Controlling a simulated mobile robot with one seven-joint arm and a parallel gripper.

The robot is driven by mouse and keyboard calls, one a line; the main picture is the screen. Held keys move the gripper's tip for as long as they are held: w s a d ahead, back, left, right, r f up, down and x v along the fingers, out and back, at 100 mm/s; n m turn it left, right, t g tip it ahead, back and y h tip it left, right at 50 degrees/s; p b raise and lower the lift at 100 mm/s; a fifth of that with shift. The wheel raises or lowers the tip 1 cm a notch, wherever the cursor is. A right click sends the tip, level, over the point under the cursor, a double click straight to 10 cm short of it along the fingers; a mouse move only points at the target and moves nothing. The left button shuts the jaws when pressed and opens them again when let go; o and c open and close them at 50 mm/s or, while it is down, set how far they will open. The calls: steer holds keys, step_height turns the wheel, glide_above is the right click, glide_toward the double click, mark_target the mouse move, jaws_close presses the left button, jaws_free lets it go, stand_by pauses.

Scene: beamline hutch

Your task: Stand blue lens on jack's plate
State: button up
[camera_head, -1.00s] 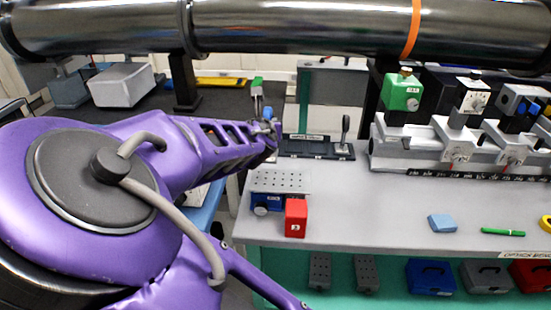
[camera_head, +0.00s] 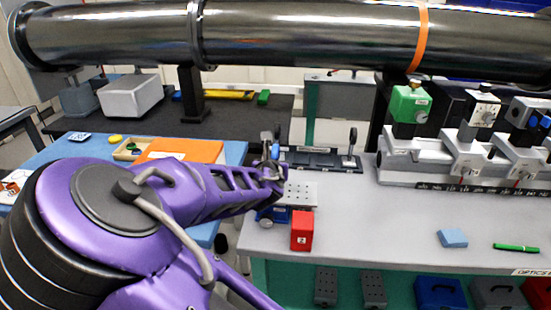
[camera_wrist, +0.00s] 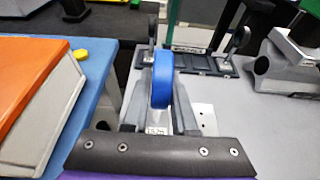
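The blue lens (camera_wrist: 162,80) stands upright between my fingers in the wrist view, seen nearly edge-on, with a small labelled foot below it. My gripper (camera_wrist: 163,105) appears shut on it. In the head view the lens (camera_head: 275,151) is a small blue patch at the tip of my gripper (camera_head: 271,158). The jack (camera_head: 298,195) has a grey perforated plate on a blue body and stands at the bench's left edge. My gripper is above and just left of its plate. Part of the plate (camera_wrist: 204,108) shows right of my fingers in the wrist view. I cannot see contact between lens and plate.
A red block (camera_head: 302,230) stands right in front of the jack. A dark holder rack (camera_head: 325,160) with upright lenses lies behind it. A blue table (camera_head: 75,150) with an orange-topped box (camera_head: 180,151) is at left. The bench's middle is clear.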

steer(key=o, duration=0.3)
steer(key=shift+o, duration=0.2)
steer(key=shift+r, duration=0.1)
steer(key=shift+r, duration=0.2)
steer(key=p+v, duration=0.2)
steer(key=v, duration=1)
